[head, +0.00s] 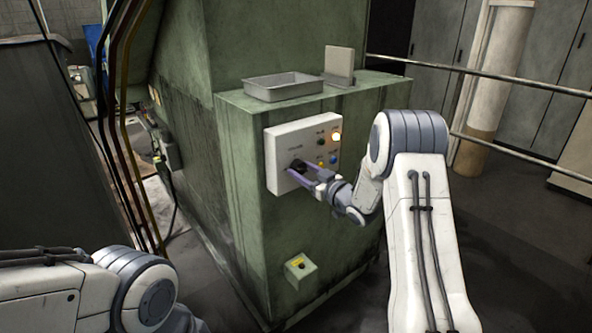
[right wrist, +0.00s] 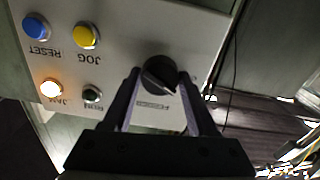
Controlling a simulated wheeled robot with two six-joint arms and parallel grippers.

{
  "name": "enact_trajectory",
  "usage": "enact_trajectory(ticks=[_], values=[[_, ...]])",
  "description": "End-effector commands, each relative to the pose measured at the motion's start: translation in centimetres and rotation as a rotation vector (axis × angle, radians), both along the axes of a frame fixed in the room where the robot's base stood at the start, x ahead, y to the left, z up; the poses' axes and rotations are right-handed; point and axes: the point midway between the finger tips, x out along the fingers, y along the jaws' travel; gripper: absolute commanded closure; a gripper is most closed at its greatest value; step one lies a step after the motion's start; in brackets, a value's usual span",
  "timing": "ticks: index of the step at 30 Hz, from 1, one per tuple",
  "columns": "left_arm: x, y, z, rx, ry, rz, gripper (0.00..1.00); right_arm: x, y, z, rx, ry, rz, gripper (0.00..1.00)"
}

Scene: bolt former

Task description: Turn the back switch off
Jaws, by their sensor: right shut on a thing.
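A black rotary switch (right wrist: 160,75) sits on a pale control panel (head: 285,143) on the side of the green machine. In the right wrist view its grip bar lies at a slant, and the small label beside it is hard to read. My right gripper (right wrist: 159,76) has one finger on each side of the switch and is shut on it. In the head view the right gripper (head: 299,171) reaches the panel's lower left part and partly hides the switch. My left arm shows at the lower left, but its gripper is out of view.
The panel also carries a blue RESET button (right wrist: 36,28), a yellow JOG button (right wrist: 86,35), a lit JAM lamp (right wrist: 51,89) and a dark green lamp (right wrist: 92,95). A small box (head: 299,268) sits lower on the machine. A grey tray (head: 283,92) rests on its ledge.

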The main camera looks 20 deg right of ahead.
Motion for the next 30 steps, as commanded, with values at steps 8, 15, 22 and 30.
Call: enact_trajectory(ticks=[8,15,22,30], values=[[0.0,0.0,-2.6,0.0,0.0,0.0,0.5,0.0,0.0,-0.2,-0.163,-0.064,-0.001,1.0],[0.0,0.0,-3.1,0.0,0.0,0.0,0.5,0.0,0.0,0.0,-0.223,-0.084,0.0,1.0],[0.0,0.0,-5.1,0.0,0.0,0.0,0.5,0.0,0.0,-0.3,-0.333,-0.125,0.0,1.0],[0.0,0.0,-7.1,0.0,0.0,0.0,0.5,0.0,0.0,-0.2,-0.477,-0.178,0.0,1.0]])
